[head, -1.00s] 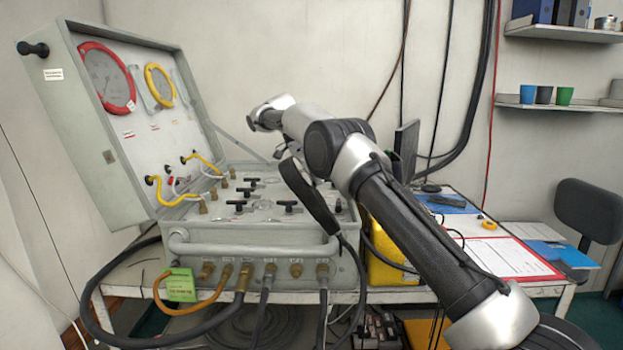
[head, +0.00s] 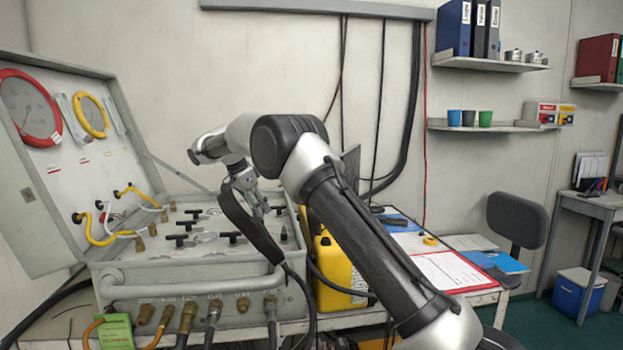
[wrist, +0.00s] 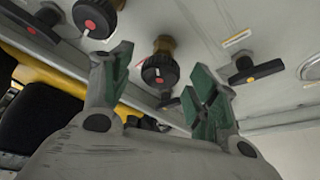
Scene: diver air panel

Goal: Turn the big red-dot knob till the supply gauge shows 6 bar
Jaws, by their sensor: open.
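In the wrist view a black round knob with a red dot (wrist: 160,70) on a brass stem lies between the tips of my gripper (wrist: 163,72), a little beyond them. My gripper is open, with green pads, and no contact is visible. Another black knob with a red dot (wrist: 97,17) is at the upper left. In the head view my gripper (head: 250,188) hangs over the right part of the panel, partly hidden by my arm. The lid carries a red-rimmed gauge (head: 28,108) and a yellow-rimmed gauge (head: 91,116); their readings are too small to tell.
A black T-handle with an orange dot (wrist: 256,70) is right of my gripper in the wrist view. Several black T-handles (head: 181,240) stand on the panel. A rail (head: 190,286) runs along its front. A yellow container (head: 336,272) and a clipboard (head: 450,270) are to the right.

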